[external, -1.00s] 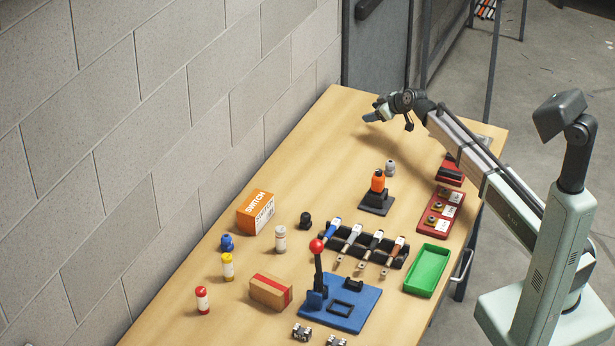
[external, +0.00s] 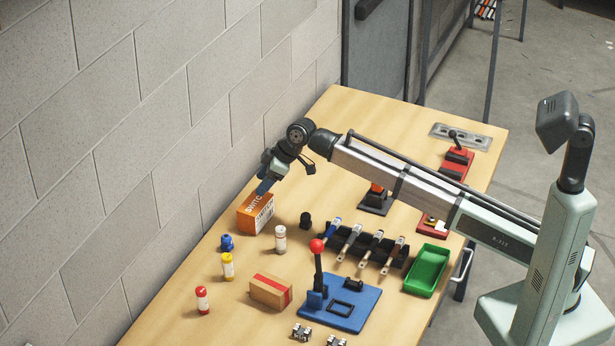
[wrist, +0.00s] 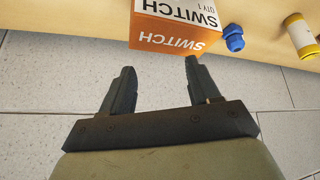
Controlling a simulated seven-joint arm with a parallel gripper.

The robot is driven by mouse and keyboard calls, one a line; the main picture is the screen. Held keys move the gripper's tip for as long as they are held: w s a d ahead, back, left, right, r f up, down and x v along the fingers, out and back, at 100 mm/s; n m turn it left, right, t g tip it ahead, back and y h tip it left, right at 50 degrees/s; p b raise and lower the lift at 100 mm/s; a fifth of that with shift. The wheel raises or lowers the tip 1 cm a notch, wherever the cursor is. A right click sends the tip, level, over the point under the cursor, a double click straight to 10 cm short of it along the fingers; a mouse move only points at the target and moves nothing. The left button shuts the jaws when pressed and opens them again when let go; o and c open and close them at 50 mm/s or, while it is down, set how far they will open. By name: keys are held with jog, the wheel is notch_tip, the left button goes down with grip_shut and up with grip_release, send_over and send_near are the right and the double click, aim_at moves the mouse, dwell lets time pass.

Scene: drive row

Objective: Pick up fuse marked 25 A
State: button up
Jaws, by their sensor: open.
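Three upright fuse-like cylinders stand along the wall side of the table: a plain whitish one (external: 280,240), one with a yellow cap (external: 228,267) and one with a red cap (external: 202,301). I cannot read any rating on them, so I cannot tell which is marked 25 A. The yellow-capped one also shows at the right edge of the wrist view (wrist: 301,36). My gripper (external: 263,188) is open and empty, close to the orange SWITCH box (external: 256,212) beside the wall. In the wrist view the box lies just beyond my fingertips (wrist: 159,66); whether they touch cannot be told.
A blue fitting (external: 227,242) and a black knob (external: 305,220) stand near the fuses. A brown box with a red band (external: 270,291), a blue lever base (external: 352,315), a black rack of tools (external: 351,250) and a green tray (external: 427,270) fill the middle and right.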

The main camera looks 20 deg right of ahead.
jog(key=n+g+h, duration=0.1)
jog(key=n+g, duration=0.1)
send_near(225, 267)
notch_tip(225, 267, up, 2)
jog(key=w+d, duration=0.1)
jog(key=x, duration=0.7)
jog(key=shift+w+f, duration=0.1)
jog(key=shift+f, duration=0.15)
jog(key=shift+d+x, duration=0.1)
jog(key=shift+x, duration=1.35)
jog(key=shift+d+x, duration=0.15)
jog(key=shift+x, duration=1.25)
jog(key=shift+f, duration=0.1)
jog(key=c, duration=1.1)
